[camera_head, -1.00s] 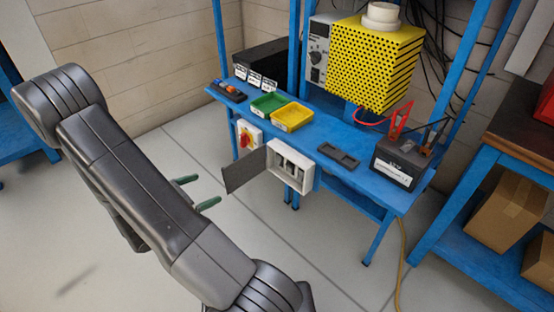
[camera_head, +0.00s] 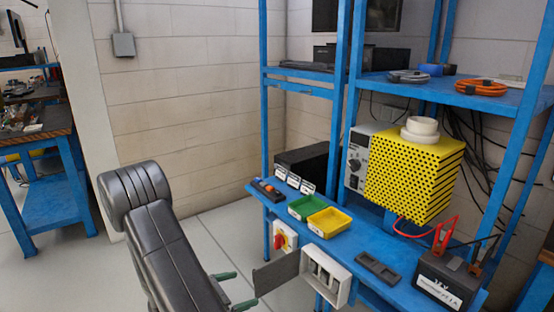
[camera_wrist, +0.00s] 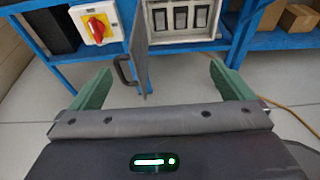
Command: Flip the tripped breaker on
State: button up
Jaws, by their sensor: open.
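The white breaker box (camera_head: 326,275) is fixed to the front edge of the blue bench, with its grey door (camera_head: 277,272) swung open to the left. In the wrist view the box (camera_wrist: 184,45) holds a row of three dark breaker switches (camera_wrist: 180,18); I cannot tell which one is tripped. The open door (camera_wrist: 139,50) stands edge-on there, with a dark handle. My gripper (camera_head: 229,290) has green fingers and is left of the door in the head view. In the wrist view my gripper (camera_wrist: 160,85) is open and empty, below and short of the box.
A red rotary switch on a yellow and white plate (camera_head: 285,239) is left of the door. The bench carries green (camera_head: 308,207) and yellow (camera_head: 329,222) trays, a yellow perforated cage (camera_head: 412,172) and a black battery (camera_head: 447,280). Open floor (camera_wrist: 60,115) lies before the bench.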

jog(key=x, duration=0.3)
dwell(0.5)
dwell(0.4)
